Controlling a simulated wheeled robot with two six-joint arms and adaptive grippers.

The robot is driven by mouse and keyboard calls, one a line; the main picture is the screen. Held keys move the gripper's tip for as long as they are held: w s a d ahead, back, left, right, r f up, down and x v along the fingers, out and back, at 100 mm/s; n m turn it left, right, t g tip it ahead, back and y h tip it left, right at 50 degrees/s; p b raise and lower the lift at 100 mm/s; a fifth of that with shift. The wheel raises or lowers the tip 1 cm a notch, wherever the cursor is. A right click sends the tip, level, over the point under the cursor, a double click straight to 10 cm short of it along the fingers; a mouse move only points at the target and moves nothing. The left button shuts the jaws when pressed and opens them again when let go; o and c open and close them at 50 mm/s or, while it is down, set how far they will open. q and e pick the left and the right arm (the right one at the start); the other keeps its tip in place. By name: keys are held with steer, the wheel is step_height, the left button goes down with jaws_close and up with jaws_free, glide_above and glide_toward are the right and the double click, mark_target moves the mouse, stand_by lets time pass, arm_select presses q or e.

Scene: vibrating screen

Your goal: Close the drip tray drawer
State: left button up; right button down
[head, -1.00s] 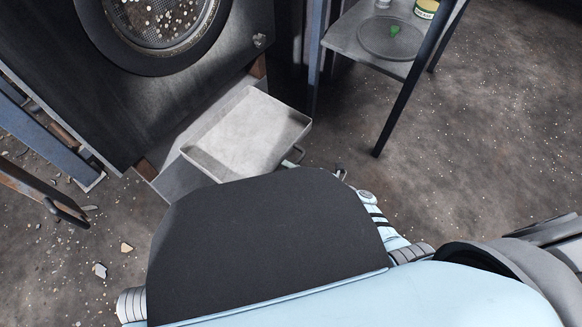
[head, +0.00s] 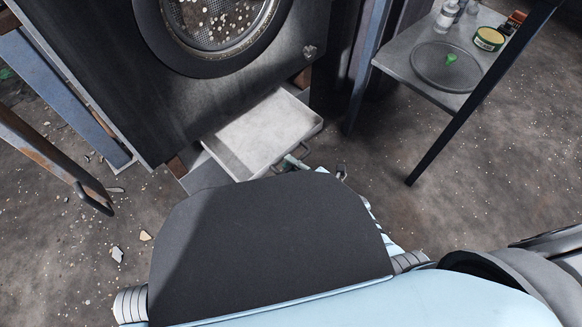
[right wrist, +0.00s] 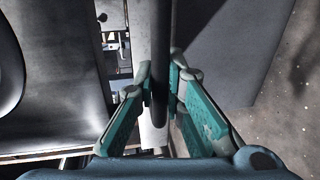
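The drip tray drawer (head: 262,130) is a shallow pale grey tray. In the head view it sticks out from the base of the dark machine (head: 205,95), still partly pulled out. My right gripper (head: 318,167) is at its front right corner, partly hidden behind my own dark body panel. Its two fingers stand apart. In the right wrist view the teal fingers (right wrist: 162,78) are apart, with a grey bar (right wrist: 161,60) running between them. I cannot tell whether they touch it. My left gripper is not in view.
A metal side table (head: 425,62) with a round plate, a tin and bottles stands to the right, its dark leg reaching the floor. A rusty frame with a handle (head: 95,205) is at the left. Debris lies on the left floor; the right floor is mostly clear.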

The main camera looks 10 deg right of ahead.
steer(key=c, duration=1.7)
jaws_free()
steer(key=shift+o, duration=0.2)
steer(key=shift+d, duration=0.1)
steer(key=v, duration=1.2)
